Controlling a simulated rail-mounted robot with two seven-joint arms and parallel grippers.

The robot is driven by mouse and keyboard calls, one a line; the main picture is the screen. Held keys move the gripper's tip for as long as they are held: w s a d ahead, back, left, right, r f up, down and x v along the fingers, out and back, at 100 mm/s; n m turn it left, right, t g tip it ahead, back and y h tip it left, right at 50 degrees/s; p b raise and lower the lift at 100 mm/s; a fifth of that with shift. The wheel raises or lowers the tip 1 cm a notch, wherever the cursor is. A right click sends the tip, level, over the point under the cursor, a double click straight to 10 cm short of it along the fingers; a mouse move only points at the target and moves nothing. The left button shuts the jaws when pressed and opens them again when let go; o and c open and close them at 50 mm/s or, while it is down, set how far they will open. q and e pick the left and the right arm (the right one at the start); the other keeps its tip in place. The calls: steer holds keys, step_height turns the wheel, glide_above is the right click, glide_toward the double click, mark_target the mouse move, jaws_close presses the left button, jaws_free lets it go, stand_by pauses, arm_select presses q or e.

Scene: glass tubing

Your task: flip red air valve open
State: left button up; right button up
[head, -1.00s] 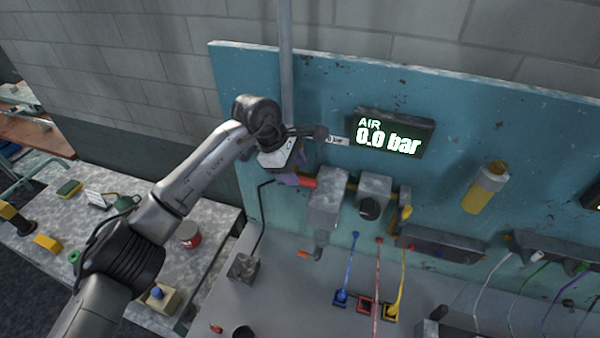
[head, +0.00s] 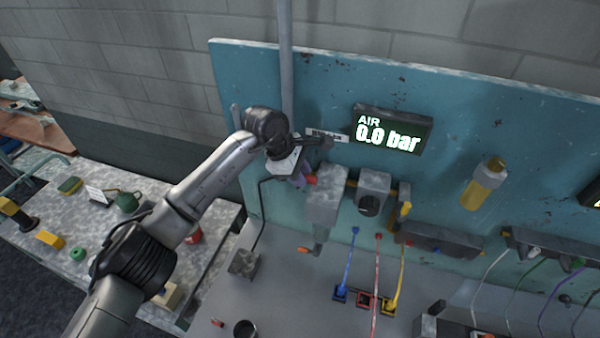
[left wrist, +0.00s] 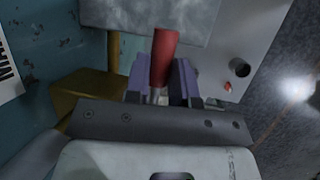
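The red air valve handle (left wrist: 164,58) stands between the two purple fingers of my left gripper (left wrist: 160,82) in the left wrist view, with a pale metal stem below it. The fingers lie close on both sides of it; whether they press on it is not clear. In the head view, my left gripper (head: 300,178) is at the left end of the air unit, and only a small red part of the handle (head: 312,180) shows beside it. The AIR display (head: 390,133) reads 0.0 bar. My right gripper is not in view.
Grey air unit blocks (head: 325,195) sit just right of my left gripper on the teal panel (head: 240,75). A vertical pipe (head: 286,60) rises behind my wrist. Blue, red and yellow tubes hang further right. A side bench (head: 100,235) with small items stands at left.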

arm_select(q)
jaws_close()
steer(key=h+b, duration=0.1)
steer(key=b, duration=0.2)
steer(key=shift+a+r+g+h, duration=0.2)
steer(key=shift+r+g+h, duration=0.1)
steer(key=shift+h, duration=0.1)
steer(key=shift+r+h+b, duration=0.3)
steer(key=shift+h, duration=0.1)
steer(key=shift+r, duration=0.1)
steer(key=shift+o, duration=2)
jaws_free()
steer(key=shift+o, duration=0.6)
